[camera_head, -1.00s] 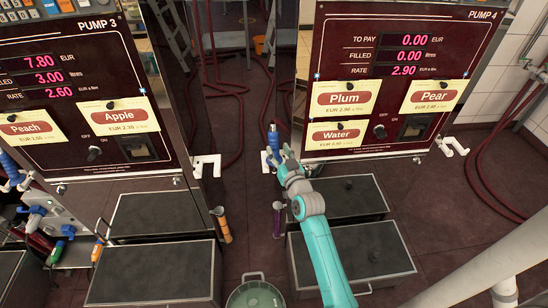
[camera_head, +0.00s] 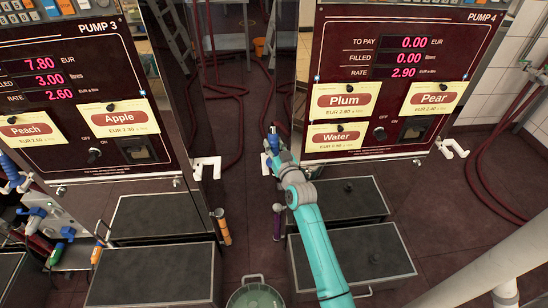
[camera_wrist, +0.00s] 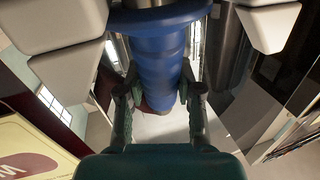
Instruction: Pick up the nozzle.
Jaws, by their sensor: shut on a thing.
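The blue nozzle (camera_head: 273,142) is upright at the left side of pump 4, by the white hook (camera_head: 266,168). In the wrist view the nozzle (camera_wrist: 165,62) is a ribbed blue cylinder with a wide blue collar at the top. My gripper (camera_head: 274,158) is at the nozzle, at the end of my teal arm. In the wrist view my gripper (camera_wrist: 160,90) has one finger on each side of the blue body and is shut on it. The nozzle's lower end is partly hidden. I cannot tell whether it still rests on the hook.
Pump 4 (camera_head: 400,108) stands right of the nozzle and pump 3 (camera_head: 80,90) to the left. A purple tube (camera_head: 277,222) stands below the nozzle. Grey boxes (camera_head: 352,262) and a green pot (camera_head: 255,296) are on the floor. Red hoses hang between the pumps.

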